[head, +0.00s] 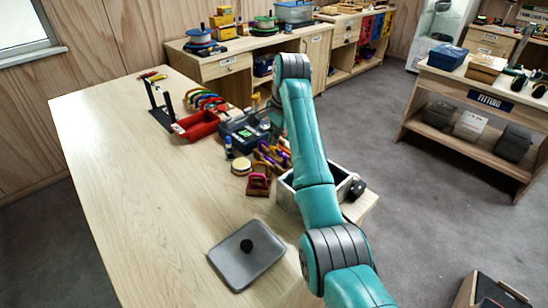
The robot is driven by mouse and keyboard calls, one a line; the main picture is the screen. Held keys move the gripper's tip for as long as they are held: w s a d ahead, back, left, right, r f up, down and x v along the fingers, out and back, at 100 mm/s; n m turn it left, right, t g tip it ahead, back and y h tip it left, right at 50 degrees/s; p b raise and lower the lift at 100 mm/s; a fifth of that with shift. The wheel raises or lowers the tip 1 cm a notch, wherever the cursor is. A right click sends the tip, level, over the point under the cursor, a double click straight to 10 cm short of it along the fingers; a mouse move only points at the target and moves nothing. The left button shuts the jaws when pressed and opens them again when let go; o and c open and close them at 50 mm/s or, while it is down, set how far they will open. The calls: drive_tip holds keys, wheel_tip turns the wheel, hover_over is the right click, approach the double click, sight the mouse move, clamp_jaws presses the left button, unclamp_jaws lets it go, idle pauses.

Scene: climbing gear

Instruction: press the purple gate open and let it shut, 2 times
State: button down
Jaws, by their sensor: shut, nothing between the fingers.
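A cluster of small climbing pieces in orange, yellow and purple (272,155) sits on the long wooden table, just left of my arm. Purple shows among them, but the gate is too small to make out, and I cannot tell whether it is open or shut. My teal arm rises from the lower right and passes in front of the cluster's right side. My gripper cannot be made out; the arm appears to hide it.
A grey lid with a black knob (246,254) lies near the front. An open metal box (287,193) is partly behind my arm. A red tray (196,126), a dark toolbox (243,130) and a black stand (158,104) are farther back. The table's left side (130,170) is clear.

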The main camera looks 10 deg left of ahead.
sight(274, 147)
drive_tip(key=shift+f, duration=1.25)
drive_tip(key=shift+r, duration=3.6)
